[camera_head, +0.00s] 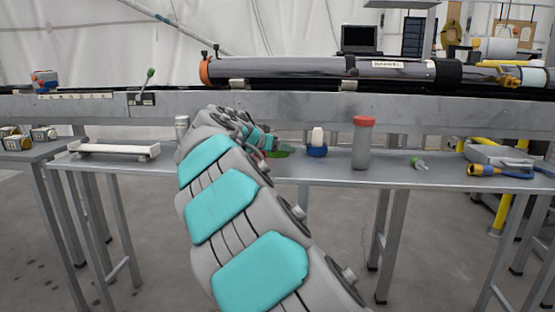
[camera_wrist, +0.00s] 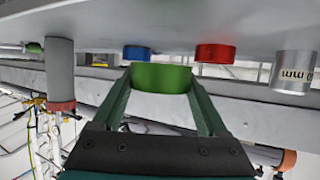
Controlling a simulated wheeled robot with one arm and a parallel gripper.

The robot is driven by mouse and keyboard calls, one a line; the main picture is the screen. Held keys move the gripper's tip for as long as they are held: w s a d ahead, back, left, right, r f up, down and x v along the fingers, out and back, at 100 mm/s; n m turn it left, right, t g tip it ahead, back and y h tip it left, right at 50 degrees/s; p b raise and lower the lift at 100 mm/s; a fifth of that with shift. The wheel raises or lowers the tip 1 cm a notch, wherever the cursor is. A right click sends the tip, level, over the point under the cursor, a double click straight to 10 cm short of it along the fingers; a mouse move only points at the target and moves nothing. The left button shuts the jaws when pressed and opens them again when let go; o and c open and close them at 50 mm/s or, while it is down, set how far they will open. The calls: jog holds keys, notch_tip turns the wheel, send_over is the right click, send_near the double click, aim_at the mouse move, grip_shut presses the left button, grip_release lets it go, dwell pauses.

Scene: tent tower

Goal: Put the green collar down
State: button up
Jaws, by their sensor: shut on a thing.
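My gripper (camera_head: 264,143) is over the middle of the grey table (camera_head: 240,172), its fingers partly hidden by my arm. It is shut on the green collar (camera_head: 281,152). In the wrist view, which appears upside down, the green collar (camera_wrist: 160,77) sits between the two fingertips (camera_wrist: 160,90), close to the tabletop (camera_wrist: 180,20). I cannot tell whether it touches the table.
A red-capped grey bottle (camera_head: 362,143) stands farther right. The wrist view shows a red collar (camera_wrist: 215,53) and a silver cylinder (camera_wrist: 293,72). A metal beam (camera_head: 310,107) runs behind.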

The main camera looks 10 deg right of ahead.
aim_at(277, 167)
jog(key=shift+w+d+f, duration=0.1)
jog(key=shift+w+f, duration=0.15)
jog(key=shift+w, duration=0.05)
jog(key=shift+f, duration=1.55)
jog(key=shift+b, duration=0.3)
jog(key=shift+f, duration=0.15)
jog(key=o, duration=1.3)
jog(key=shift+r, duration=0.3)
jog(key=v, duration=1.2)
jog(key=shift+f, duration=0.2)
